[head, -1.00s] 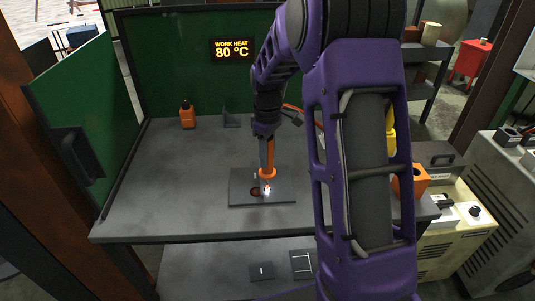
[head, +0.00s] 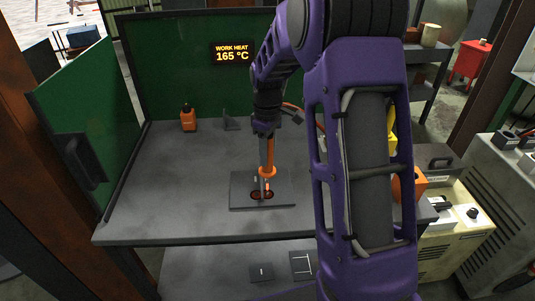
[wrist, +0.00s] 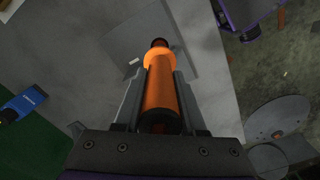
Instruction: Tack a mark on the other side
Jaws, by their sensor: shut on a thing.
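My gripper (wrist: 163,88) is shut on an orange torch-like tool (wrist: 162,98) with a black end. In the head view the orange tool (head: 267,158) points down over a dark flat plate (head: 284,201) on the bench. Its tip is at the middle of the plate; whether it touches cannot be told. Two reddish glowing spots show on the plate by the tip, a left one (head: 255,195) and a right one (head: 269,188). A small pale upright piece stands beside the tip. The exact work surface under the tool is partly hidden.
A display (head: 232,52) on the green back wall reads WORK HEAT 165 °C. An orange bottle (head: 188,119) and a dark angled bracket (head: 231,120) stand at the bench's back. A green side panel (head: 85,125) bounds the left. The bench's left half is clear.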

